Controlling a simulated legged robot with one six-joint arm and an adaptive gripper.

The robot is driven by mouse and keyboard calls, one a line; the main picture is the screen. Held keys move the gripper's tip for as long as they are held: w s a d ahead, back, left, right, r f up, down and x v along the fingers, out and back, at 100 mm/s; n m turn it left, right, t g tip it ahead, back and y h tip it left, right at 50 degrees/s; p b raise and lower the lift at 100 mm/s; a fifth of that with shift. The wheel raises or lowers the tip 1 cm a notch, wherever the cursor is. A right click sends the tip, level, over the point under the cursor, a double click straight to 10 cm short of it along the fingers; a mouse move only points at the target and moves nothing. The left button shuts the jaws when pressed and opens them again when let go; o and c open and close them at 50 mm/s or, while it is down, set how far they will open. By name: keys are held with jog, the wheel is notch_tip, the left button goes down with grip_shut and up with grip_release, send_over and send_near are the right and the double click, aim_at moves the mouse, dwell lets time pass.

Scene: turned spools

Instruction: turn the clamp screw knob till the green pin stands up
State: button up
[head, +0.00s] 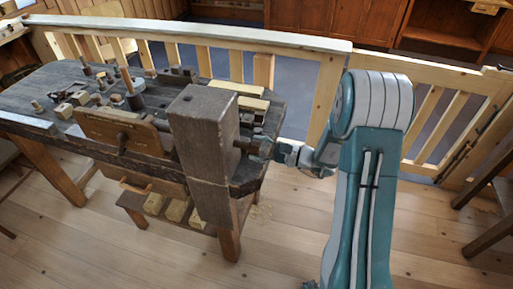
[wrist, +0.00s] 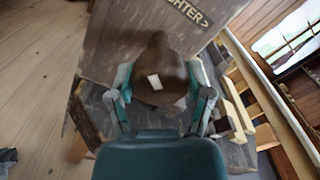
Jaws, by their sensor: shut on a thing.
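The clamp screw knob (wrist: 160,70) is dark brown and rounded, with a pale mark on its face. It sits on the side of a tall grey-brown wooden block (head: 205,135) at the bench end. My gripper (head: 264,149) reaches it from the right and is shut on it. In the wrist view my gripper (wrist: 160,84) has one finger on each side of the knob. The block's face (wrist: 125,35) carries lettering ending in "GHTER" and an arrow, partly cut off by the frame edge. I cannot make out a green pin in either view.
The bench (head: 50,95) holds several spools, wooden pieces and tools. A pale wooden railing (head: 190,31) runs close behind it. Shelves and cabinets stand beyond. The plank floor (head: 285,235) in front of the block's right side is clear.

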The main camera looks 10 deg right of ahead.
jog(key=m, duration=0.3)
jog(key=shift+s+d+f+m, duration=0.1)
jog(key=shift+f+m, duration=0.2)
jog(key=shift+m, duration=1.9)
jog(key=o, duration=1)
jog(key=shift+o, duration=0.7)
jog(key=shift+d+r, duration=0.15)
jog(key=shift+d, duration=0.05)
jog(key=v, duration=1.1)
jog(key=shift+s+d, duration=0.15)
jog(key=shift+d, duration=0.25)
